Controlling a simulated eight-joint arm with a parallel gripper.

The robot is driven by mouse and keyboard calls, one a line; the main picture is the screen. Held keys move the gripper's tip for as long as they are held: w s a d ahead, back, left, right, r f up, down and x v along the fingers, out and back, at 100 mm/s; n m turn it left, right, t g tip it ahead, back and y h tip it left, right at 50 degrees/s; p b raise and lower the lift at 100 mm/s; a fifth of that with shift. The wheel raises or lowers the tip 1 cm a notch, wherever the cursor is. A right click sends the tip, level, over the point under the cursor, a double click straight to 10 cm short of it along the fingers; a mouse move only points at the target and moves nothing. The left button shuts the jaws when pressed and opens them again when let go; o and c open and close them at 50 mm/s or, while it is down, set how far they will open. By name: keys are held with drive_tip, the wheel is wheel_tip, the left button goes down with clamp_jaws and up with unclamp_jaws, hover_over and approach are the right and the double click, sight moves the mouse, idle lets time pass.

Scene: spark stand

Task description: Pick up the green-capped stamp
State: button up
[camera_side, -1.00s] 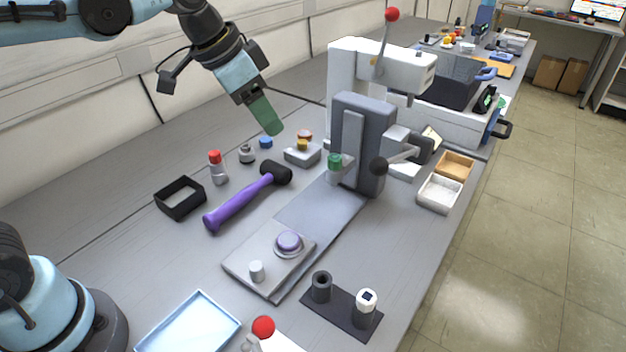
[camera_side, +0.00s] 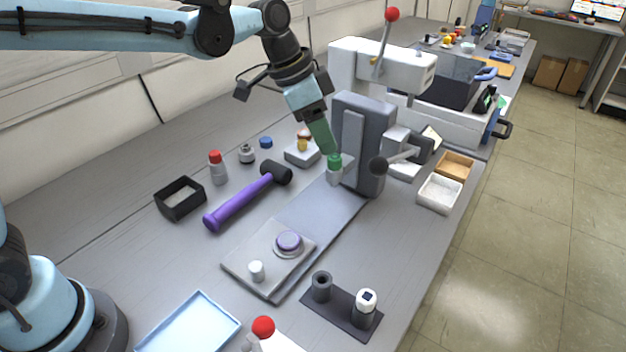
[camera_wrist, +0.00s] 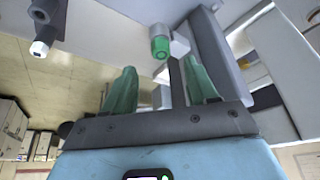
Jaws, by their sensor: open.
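The green-capped stamp (camera_side: 334,170) has a light grey body and is mounted on the front of the grey press column (camera_side: 357,135). My gripper (camera_side: 327,148) has green fingers and points down at the cap from the upper left. The wrist view shows my gripper (camera_wrist: 160,75) open and empty, with the fingers apart. In the side view the fingertips look close to the cap; I cannot tell the exact gap.
The press base with a purple round piece (camera_side: 289,241) lies in front. A purple-handled mallet (camera_side: 240,200) lies to the left, near a red-capped bottle (camera_side: 217,168) and a small black tray (camera_side: 180,197).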

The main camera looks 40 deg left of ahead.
sight(335, 157)
drive_tip(key=shift+x, duration=2.65)
clamp_jaws()
